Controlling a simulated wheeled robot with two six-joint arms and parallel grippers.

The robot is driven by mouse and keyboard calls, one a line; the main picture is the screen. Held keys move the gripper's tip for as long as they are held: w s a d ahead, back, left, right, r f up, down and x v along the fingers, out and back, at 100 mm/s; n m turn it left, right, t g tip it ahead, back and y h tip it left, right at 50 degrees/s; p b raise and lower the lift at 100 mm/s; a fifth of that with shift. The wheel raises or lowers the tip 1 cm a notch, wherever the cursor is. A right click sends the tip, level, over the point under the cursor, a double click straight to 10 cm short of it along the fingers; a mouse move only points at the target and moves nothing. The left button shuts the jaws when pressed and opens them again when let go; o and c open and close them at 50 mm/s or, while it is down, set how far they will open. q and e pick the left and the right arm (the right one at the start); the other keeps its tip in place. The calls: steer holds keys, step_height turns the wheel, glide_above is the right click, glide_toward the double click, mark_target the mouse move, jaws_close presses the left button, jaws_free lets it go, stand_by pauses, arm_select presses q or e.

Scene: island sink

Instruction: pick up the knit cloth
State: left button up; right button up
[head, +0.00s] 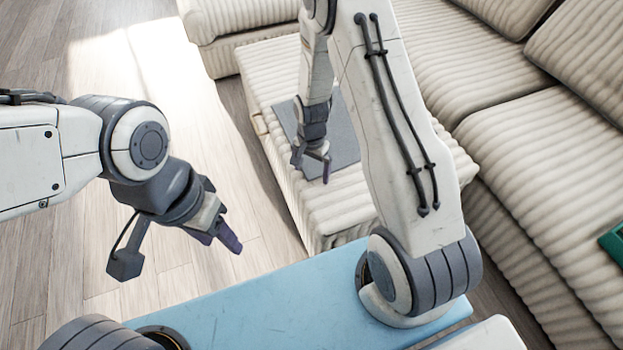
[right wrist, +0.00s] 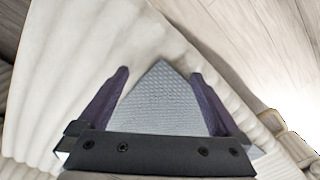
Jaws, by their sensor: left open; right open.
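The knit cloth (head: 346,133) is a flat grey piece lying on the cream ribbed ottoman seat, partly hidden behind my right arm in the head view. In the right wrist view the cloth (right wrist: 162,98) shows a fine knit texture, with one corner pointing away between the fingers. My right gripper (head: 313,170) points down over the cloth's near edge, open, with its purple fingers on either side of that corner. I cannot tell whether the fingers touch the cloth. My left gripper (head: 222,236) is open and empty, over the floor at left, well away from the cloth.
The cream ribbed ottoman (head: 345,212) joins a large sofa (head: 540,160) at the right and back. A green item (head: 613,243) lies on the sofa at the right edge. Wooden floor (head: 120,80) is free on the left.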

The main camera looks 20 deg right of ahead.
jaws_close()
stand_by(0.5)
steer(key=shift+r, duration=0.1)
step_height(320, 180, up, 57)
steer(key=p, duration=4.9)
